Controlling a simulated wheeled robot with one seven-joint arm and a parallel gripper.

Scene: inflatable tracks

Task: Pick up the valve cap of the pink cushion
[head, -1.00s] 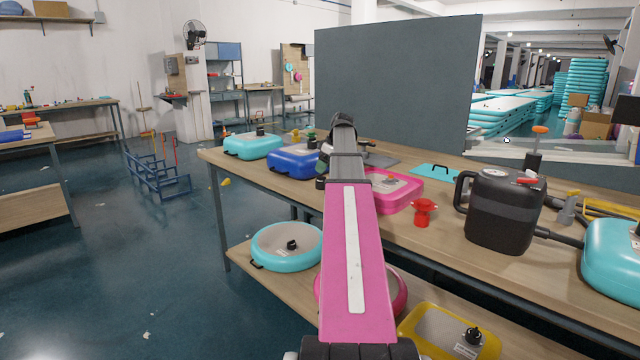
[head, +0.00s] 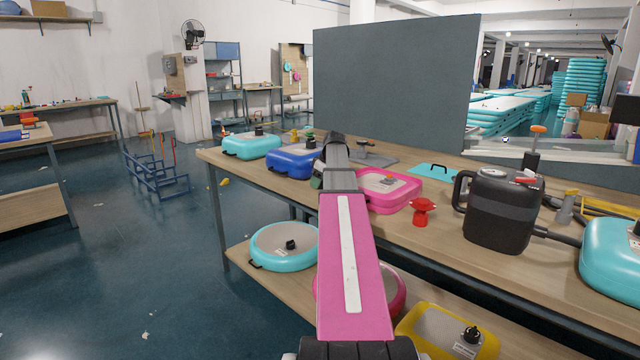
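A pink cushion (head: 408,196) with a grey top lies on the workbench, just right of my arm. A small orange-brown piece shows on its top (head: 388,180); I cannot tell whether it is the valve cap. Another pink cushion (head: 397,292), round, lies on the lower shelf, mostly hidden behind my arm; its valve is not visible. My pink arm reaches forward over the bench. My gripper (head: 318,172) is largely hidden behind the arm's far end, left of the bench's pink cushion. Its fingers cannot be made out.
A red knob-shaped piece (head: 422,211) stands on the workbench (head: 340,222) before the pink cushion. A black canister (head: 503,212) stands to its right. Blue (head: 291,164) and turquoise (head: 251,147) cushions lie left. A grey panel (head: 395,85) rises behind.

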